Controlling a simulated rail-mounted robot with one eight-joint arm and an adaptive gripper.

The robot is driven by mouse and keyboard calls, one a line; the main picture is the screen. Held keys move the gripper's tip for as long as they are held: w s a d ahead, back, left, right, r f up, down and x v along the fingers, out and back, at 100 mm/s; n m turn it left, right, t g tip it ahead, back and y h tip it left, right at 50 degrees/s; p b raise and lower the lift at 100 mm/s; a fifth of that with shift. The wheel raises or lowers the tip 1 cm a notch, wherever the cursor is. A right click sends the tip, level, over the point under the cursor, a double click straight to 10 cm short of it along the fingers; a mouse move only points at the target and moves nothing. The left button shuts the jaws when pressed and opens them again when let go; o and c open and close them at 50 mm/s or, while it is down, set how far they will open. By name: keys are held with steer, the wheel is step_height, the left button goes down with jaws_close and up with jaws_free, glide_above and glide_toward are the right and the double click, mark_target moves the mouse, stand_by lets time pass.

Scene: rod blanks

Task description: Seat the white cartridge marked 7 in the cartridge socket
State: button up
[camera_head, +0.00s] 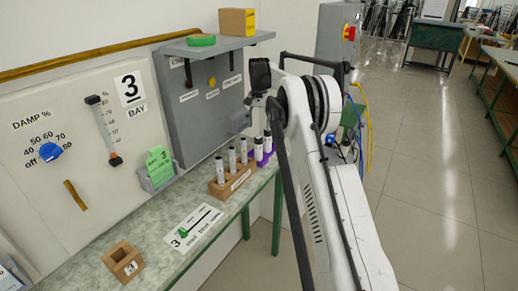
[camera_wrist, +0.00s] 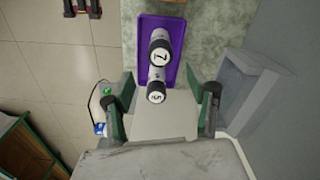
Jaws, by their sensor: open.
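The white cartridge marked 7 (camera_wrist: 160,62) stands in a purple tray (camera_wrist: 174,22) in the wrist view, its dark-rimmed cap toward the camera. A second white cartridge (camera_wrist: 156,92), with a digit I cannot read surely, stands just below it. My gripper (camera_wrist: 170,90) is open, with its fingers left and right of the second cartridge and nothing clamped. In the head view the purple tray (camera_head: 263,157) holds two dark-topped white cartridges; I cannot tell which is 7. A wooden block (camera_head: 123,262) with a square dark opening sits on the bench; I cannot tell whether it is the socket.
A wooden rack (camera_head: 231,181) with several white rods stands near the purple tray. A grey box (camera_wrist: 240,95) lies close to my right finger in the wrist view. A grey panel (camera_head: 205,100) with a shelf rises behind the bench. A printed card (camera_head: 193,226) lies on the bench.

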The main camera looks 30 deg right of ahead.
mark_target(259, 143)
step_height(259, 143, down, 5)
steer(key=shift+f, duration=0.1)
steer(key=shift+s+a+f+p, duration=0.15)
steer(key=shift+f+p, duration=0.3)
steer(key=shift+f, duration=0.8)
steer(key=shift+w+a+f+p, duration=0.1)
steer(key=shift+f+p, duration=0.35)
steer(key=shift+f, duration=0.8)
steer(key=shift+s, duration=0.1)
steer(key=shift+c, duration=0.5)
steer(key=c, duration=1.1)
steer(key=shift+c, duration=0.6)
steer(key=shift+r, duration=0.15)
